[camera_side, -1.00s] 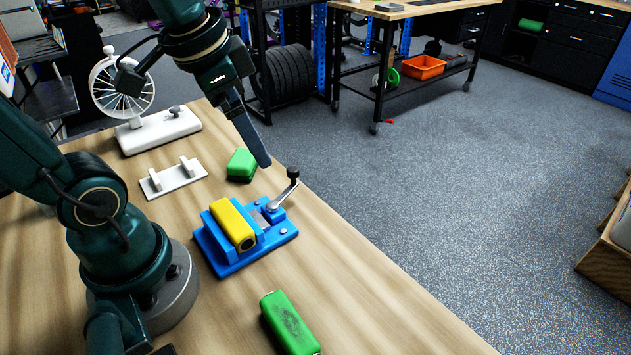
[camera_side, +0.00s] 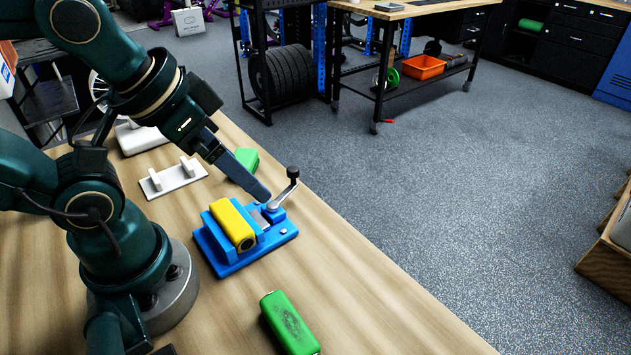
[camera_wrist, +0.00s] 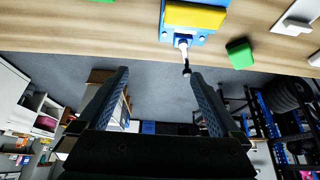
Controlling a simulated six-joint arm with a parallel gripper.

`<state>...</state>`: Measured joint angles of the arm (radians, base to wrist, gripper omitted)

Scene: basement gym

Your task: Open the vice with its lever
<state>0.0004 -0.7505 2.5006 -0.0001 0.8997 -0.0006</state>
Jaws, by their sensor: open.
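The blue vice (camera_side: 245,242) sits on the wooden bench near its edge, with a yellow block (camera_side: 233,225) between its jaws. Its grey lever (camera_side: 281,197) angles up to a black knob (camera_side: 293,173) on the floor side of the vice. My gripper (camera_side: 262,194) is close beside the lever, tilted downward, apart from the knob. In the wrist view my gripper (camera_wrist: 158,80) is open and empty, with its two fingers well apart. The vice (camera_wrist: 190,38), yellow block (camera_wrist: 194,15) and lever knob (camera_wrist: 187,72) show ahead, the knob between the finger directions.
A green block (camera_side: 244,163) lies behind the vice, partly hidden by my gripper. Another green block (camera_side: 289,322) lies in front. The bench edge runs just right of the vice.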

